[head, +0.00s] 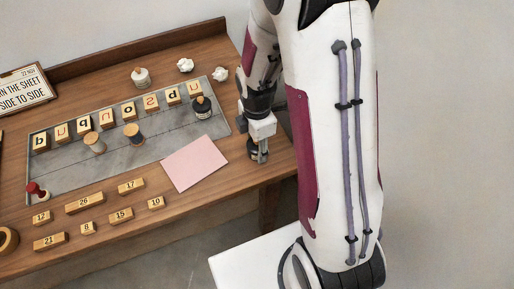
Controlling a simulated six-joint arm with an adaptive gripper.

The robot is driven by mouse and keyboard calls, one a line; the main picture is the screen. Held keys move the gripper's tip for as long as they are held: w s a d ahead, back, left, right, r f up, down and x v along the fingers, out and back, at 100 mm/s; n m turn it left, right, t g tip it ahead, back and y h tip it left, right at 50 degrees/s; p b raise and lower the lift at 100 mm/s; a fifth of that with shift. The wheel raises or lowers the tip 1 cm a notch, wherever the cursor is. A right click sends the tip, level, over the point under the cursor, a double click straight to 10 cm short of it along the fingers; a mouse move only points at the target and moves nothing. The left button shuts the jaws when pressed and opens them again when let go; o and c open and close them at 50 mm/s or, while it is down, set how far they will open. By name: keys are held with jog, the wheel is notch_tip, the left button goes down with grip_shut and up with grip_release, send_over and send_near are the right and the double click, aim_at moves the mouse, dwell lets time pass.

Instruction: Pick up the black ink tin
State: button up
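A small black tin or jar with a pale band (201,107) stands on the grey metal plate near its right end, by the letter blocks. My gripper (261,154) points down at the right edge of the wooden bench, right of the pink sheet. A dark round thing with a pale band (253,153) shows right at my fingertips, mostly hidden by them. I cannot tell whether this is another black tin, or whether my fingers are closed on it.
A white jar (141,77) and crumpled paper (185,65) are behind.

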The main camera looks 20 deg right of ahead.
jog(key=shift+r, duration=0.15)
jog(key=shift+r, duration=4.9)
jog(key=shift+a+f, duration=0.1)
jog(key=shift+a, duration=0.4)
jog(key=w+a+r, duration=0.1)
jog(key=w+a, duration=0.2)
jog(key=a, duration=1.1)
jog(key=shift+w+m, duration=0.3)
jog(key=shift+w, duration=0.05)
